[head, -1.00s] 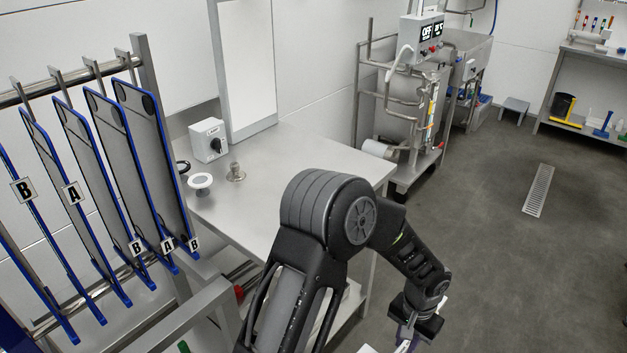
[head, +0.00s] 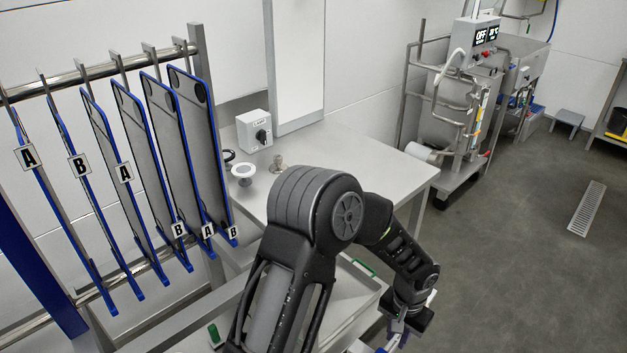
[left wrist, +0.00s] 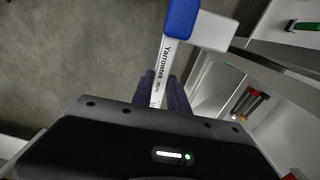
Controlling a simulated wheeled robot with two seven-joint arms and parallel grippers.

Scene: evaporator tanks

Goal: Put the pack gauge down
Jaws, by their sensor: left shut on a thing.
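The pack gauge (left wrist: 176,68) is a pale bar printed "Yarrowtek mm", with a blue block at its far end and a grey crosspiece beside it. My left gripper (left wrist: 166,92) is shut on it, its dark purple fingers on either side of the bar. The gauge is held above the floor and beside a pale tray-like unit in the left wrist view. In the head view my left gripper (head: 398,330) is low, right of centre, and mostly hidden by its own wrist. My right gripper is out of view.
A steel table (head: 365,165) carries a switch box (head: 254,131) and small round fittings; its right half is bare. A pale tray (head: 350,300) with a green handle lies below it, partly behind my arm. Blue-edged plates (head: 190,140) hang at left. Red-handled tools (left wrist: 252,104) lie inside the pale unit.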

